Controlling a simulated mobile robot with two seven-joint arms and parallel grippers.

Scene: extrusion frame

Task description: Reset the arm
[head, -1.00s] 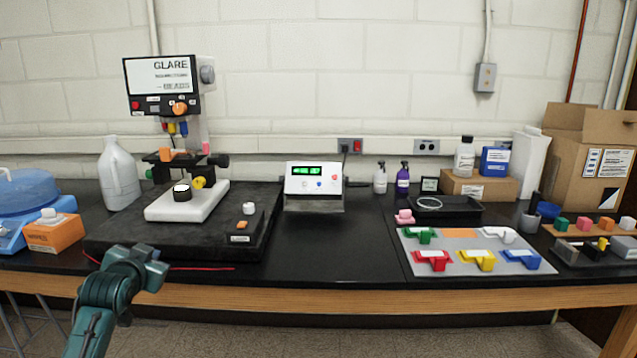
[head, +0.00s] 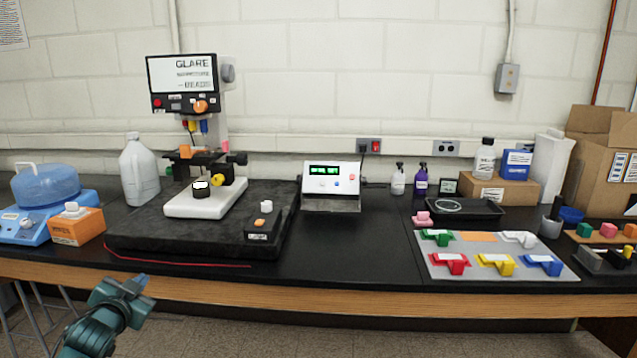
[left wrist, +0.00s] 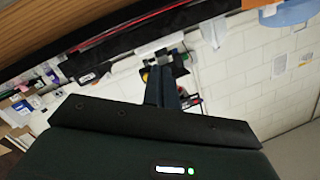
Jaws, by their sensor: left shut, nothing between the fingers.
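My left gripper (head: 134,284) is in the lower left of the head view, in front of the bench's front edge and below the bench top. It is apart from every object and holds nothing. In the left wrist view its fingers (left wrist: 160,88) are together, and the bench and wall show tilted behind them. My right gripper is not in view.
The black bench top (head: 350,262) has free room in the middle. A white meter (head: 331,188) is behind. A grey board (head: 460,270) with coloured blocks lies at the right.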

